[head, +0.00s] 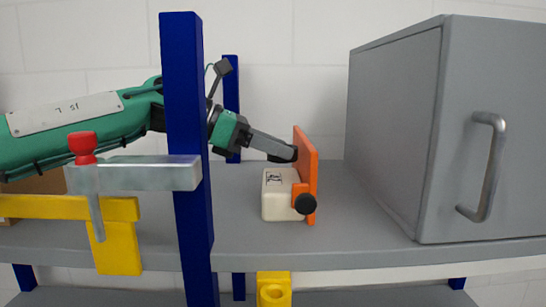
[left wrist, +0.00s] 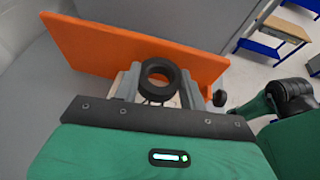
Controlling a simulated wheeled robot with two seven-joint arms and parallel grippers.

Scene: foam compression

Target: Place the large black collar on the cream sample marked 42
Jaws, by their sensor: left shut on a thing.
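The black collar (left wrist: 148,76) is a thick ring between the two grey fingers of my left gripper (left wrist: 157,86) in the left wrist view. In the head view my left gripper (head: 287,150) reaches in from the left behind a blue post, shut on the collar, just above the cream sample (head: 279,203). In the left wrist view the collar and fingers hide most of the sample. I cannot tell whether the collar touches it. My right gripper is not in view.
An upright orange plate (head: 308,165) with a black knob (head: 305,204) stands right beside the sample. A grey cabinet (head: 395,135) with a handle fills the right of the grey shelf (head: 350,215). A blue post (head: 184,120), a red-knobbed clamp (head: 135,175) and yellow brackets (head: 120,245) stand at left.

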